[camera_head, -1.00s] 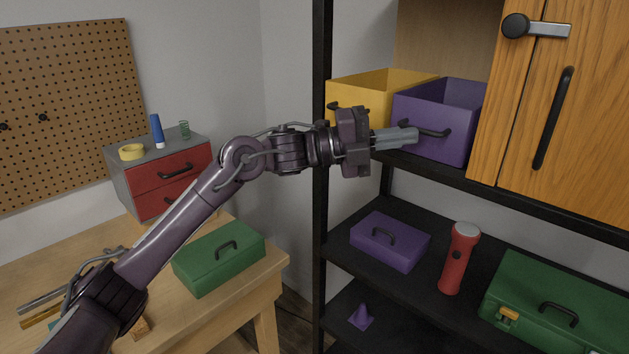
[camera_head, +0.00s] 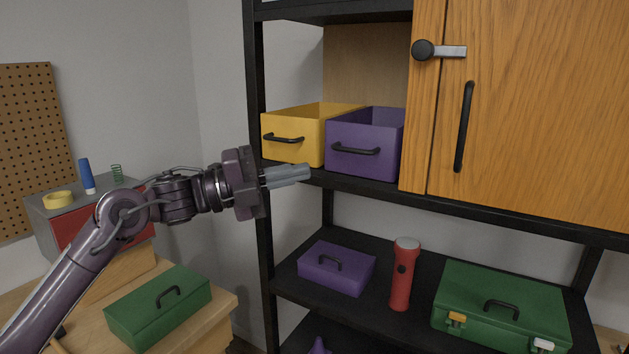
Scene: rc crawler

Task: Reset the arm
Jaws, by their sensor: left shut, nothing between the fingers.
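My left arm comes in from the lower left and reaches toward the shelf. My left gripper (camera_head: 288,175) is shut, with its grey fingers together and nothing between them. It points right, in front of the upper shelf's edge, below the yellow bin (camera_head: 296,134) and the left side of the purple bin (camera_head: 366,144) in the picture. My right gripper is not in view.
A wooden cabinet (camera_head: 540,120) with a black handle stands right of the bins. The lower shelf holds a purple box (camera_head: 337,268), a red flashlight (camera_head: 402,275) and a green case (camera_head: 502,305). A green toolbox (camera_head: 158,308) sits on the wooden bench at left.

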